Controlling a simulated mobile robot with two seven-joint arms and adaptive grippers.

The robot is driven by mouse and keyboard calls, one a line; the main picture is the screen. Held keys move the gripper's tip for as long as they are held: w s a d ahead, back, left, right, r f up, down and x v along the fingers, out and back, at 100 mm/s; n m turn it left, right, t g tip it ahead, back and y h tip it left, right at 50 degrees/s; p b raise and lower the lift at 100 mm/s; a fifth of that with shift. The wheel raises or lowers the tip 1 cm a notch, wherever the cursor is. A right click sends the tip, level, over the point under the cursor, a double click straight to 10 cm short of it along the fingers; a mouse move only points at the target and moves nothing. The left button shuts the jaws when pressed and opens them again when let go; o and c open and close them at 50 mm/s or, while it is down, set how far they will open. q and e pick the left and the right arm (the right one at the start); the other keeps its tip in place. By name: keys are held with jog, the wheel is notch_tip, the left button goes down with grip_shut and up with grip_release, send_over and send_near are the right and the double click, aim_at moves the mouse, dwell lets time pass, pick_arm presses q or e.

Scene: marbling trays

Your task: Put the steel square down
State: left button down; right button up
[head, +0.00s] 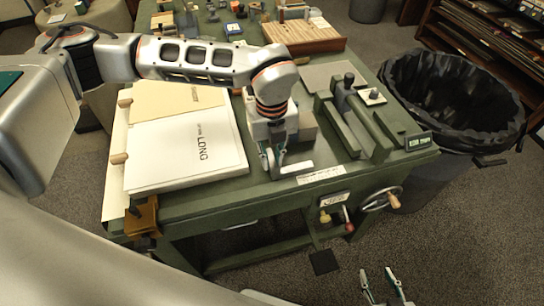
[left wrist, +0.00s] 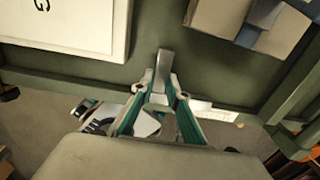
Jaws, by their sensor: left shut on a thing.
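My left gripper (head: 271,160) points down over the front of the green bench, right of the white LONG sheets. In the left wrist view my left gripper (left wrist: 162,84) is shut on the steel square (left wrist: 164,64). A narrow grey steel part of it sticks out beyond the fingertips, over the green bench top; the rest is partly hidden between the fingers. I cannot tell whether it touches the bench. My right gripper (head: 384,285) is open and empty, low at the bottom of the head view, away from the bench.
White sheets marked LONG (head: 185,155) lie left of my left gripper. A green press-like fixture (head: 355,125) stands to the right. A wooden board (head: 303,37) is behind. A black-lined bin (head: 450,100) stands right of the bench. A handwheel (head: 380,200) projects from its front.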

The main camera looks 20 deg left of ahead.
pick_arm(q)
jog(key=shift+f, duration=0.45)
jog(key=c, duration=2)
grip_release()
jog(key=shift+o, duration=0.2)
jog(key=shift+r, duration=0.25)
notch_tip(320, 180, up, 13)
jog(key=shift+f, duration=0.15)
